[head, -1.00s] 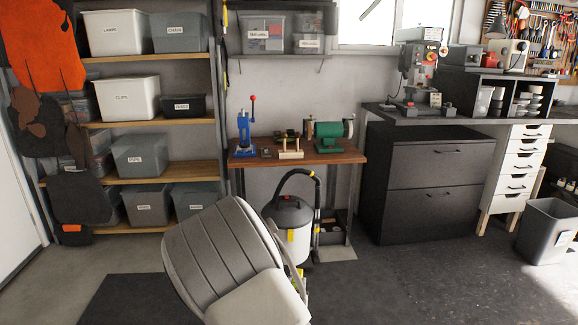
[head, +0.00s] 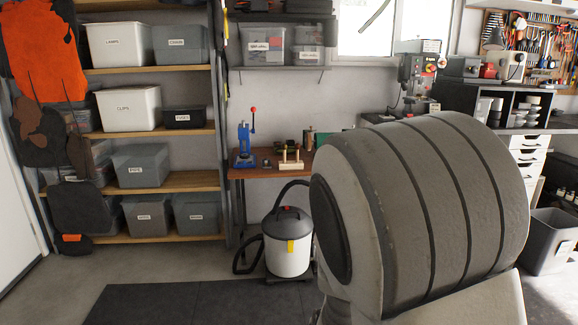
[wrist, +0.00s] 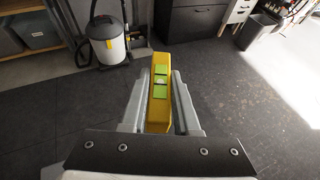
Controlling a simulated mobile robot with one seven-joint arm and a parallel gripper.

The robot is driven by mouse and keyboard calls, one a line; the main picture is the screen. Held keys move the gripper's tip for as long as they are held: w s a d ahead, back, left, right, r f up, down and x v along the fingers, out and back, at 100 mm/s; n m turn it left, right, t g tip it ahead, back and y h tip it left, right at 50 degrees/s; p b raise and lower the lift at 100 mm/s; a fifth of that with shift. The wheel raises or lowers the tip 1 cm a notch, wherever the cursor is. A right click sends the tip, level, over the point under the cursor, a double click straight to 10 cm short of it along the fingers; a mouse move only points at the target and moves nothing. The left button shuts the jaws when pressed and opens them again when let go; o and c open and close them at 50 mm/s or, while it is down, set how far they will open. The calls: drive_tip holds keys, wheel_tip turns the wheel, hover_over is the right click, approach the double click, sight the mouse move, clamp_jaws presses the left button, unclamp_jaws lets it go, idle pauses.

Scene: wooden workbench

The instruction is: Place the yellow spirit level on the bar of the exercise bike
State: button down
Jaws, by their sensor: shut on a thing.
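My gripper (wrist: 157,100) is shut on the yellow spirit level (wrist: 160,67) in the wrist view. The level has a bright green vial window and points away from the camera between the two grey fingers, held in the air above the dark floor. In the head view my own arm fills the right front, and the gripper and level do not show there. The exercise bike and its bar are not in view in either picture.
A vacuum cleaner (head: 288,243) stands on the floor before a small workbench (head: 262,172). Shelves with bins (head: 180,180) stand at the left. A grey waste bin (head: 549,241) is at the right. A dark mat (head: 190,302) lies on the open floor in front.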

drive_tip(key=shift+m+h, duration=0.5)
drive_tip(key=shift+s+a+r+p, duration=0.1)
drive_tip(key=shift+s+r+p, duration=0.1)
drive_tip(key=shift+r+p, duration=1.4)
drive_tip(key=shift+s+a+r+p, duration=0.15)
drive_tip(key=shift+r+p, duration=0.4)
drive_tip(key=shift+p, duration=1.95)
drive_tip(key=r+p, duration=0.1)
drive_tip(key=p, duration=0.3)
drive_tip(key=shift+s+d+r+g, duration=0.15)
drive_tip(key=shift+s+r+g, duration=0.15)
drive_tip(key=shift+r, duration=0.05)
drive_tip(key=p, duration=0.1)
drive_tip(key=r+p, duration=0.1)
drive_tip(key=p, duration=0.1)
drive_tip(key=shift+s+d+m+h, duration=0.15)
drive_tip(key=shift+s+m+h, duration=0.2)
drive_tip(key=shift+m+h, duration=0.05)
drive_tip(key=f, duration=0.2)
drive_tip(key=s+f, duration=0.1)
drive_tip(key=f, duration=0.2)
drive_tip(key=shift+s+d+f, duration=0.15)
drive_tip(key=shift+s+f, duration=0.2)
